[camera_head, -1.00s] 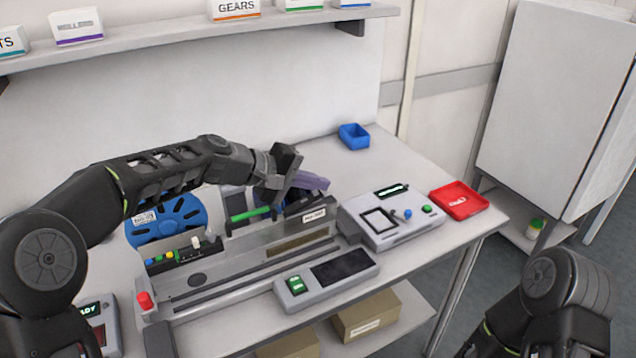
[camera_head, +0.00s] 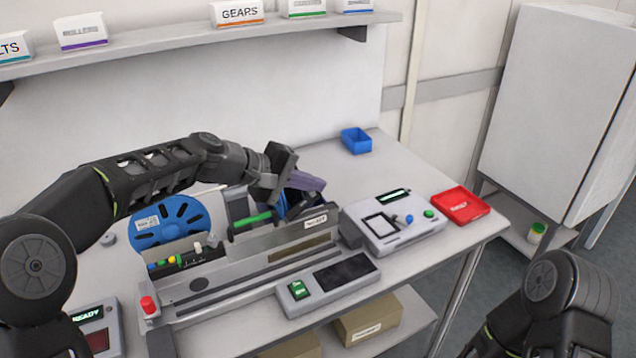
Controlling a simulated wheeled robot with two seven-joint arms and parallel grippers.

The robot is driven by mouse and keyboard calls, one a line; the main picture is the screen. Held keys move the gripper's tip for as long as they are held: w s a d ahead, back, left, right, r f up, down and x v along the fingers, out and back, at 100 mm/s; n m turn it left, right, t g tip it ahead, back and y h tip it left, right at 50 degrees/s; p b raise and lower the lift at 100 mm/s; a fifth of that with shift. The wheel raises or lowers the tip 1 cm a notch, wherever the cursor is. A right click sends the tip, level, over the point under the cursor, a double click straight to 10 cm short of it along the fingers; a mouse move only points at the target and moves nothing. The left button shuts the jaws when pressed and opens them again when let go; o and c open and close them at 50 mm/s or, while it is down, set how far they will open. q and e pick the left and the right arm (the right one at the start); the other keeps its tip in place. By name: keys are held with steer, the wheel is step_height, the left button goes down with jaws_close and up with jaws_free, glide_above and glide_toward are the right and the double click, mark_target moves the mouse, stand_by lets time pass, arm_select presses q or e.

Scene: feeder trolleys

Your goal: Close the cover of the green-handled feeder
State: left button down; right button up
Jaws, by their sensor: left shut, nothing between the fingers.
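The feeder trolley (camera_head: 240,284) stands on the bench, with a blue reel (camera_head: 168,226) at its left rear. A green handle (camera_head: 252,220) shows on a feeder in the middle of the trolley. A purple-grey part (camera_head: 308,182), perhaps a cover, stands tilted up just right of my left gripper (camera_head: 274,190). My left gripper is shut and empty, above and behind the green handle. It hides part of the feeder, and I cannot tell whether it touches the purple-grey part. My right arm's dark links are at the lower right, but its gripper is not in view.
A grey device with a screen (camera_head: 396,226) and a red tray (camera_head: 459,205) are to the right. A small blue bin (camera_head: 356,140) stands at the back. A control box (camera_head: 328,286) is in front of the trolley. A shelf (camera_head: 180,38) with labelled boxes runs above.

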mark_target(307, 203)
arm_select(q)
step_height(307, 203, up, 12)
steer(key=s+a, duration=0.1)
steer(key=shift+f, duration=0.25)
steer(key=shift+a+r, duration=0.1)
